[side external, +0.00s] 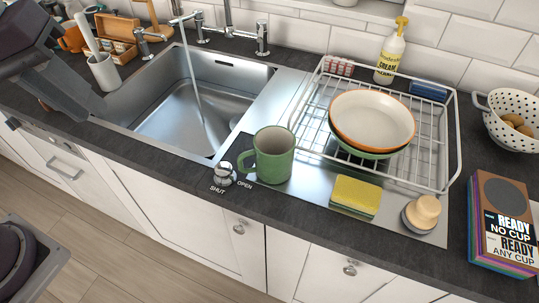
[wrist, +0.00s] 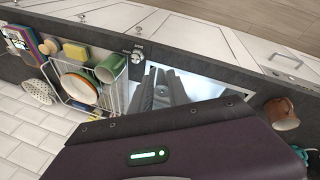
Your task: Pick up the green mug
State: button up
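The green mug (side external: 273,155) stands upright on the steel drainer, between the sink and the dish rack, with its handle toward the left. In the wrist view the green mug (wrist: 111,68) is left of my gripper, beside the rack. My gripper (wrist: 162,75) shows two dark fingers with a gap between them, over the sink area. It is open and empty, apart from the mug.
The sink (side external: 195,95) with running water lies left of the mug. A wire dish rack (side external: 448,150) with stacked bowls (side external: 372,118) is close on its right. A yellow sponge (side external: 355,195), a round brush (side external: 421,213) and a tap knob (side external: 224,174) are nearby. A brown mug (wrist: 281,113) stands beyond the sink.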

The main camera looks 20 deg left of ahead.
jog(key=w+d+f+n+g+h, duration=0.2)
jog(key=w+d+f+n, duration=0.2)
jog(key=w+d+n, duration=0.3)
jog(key=n+g, duration=0.2)
jog(key=n, duration=0.2)
send_near(241, 172)
jog(key=shift+h, duration=0.3)
jog(key=x, duration=0.9)
jog(key=shift+w+a+f, duration=0.2)
jog(key=shift+f, duration=0.25)
grip_shut()
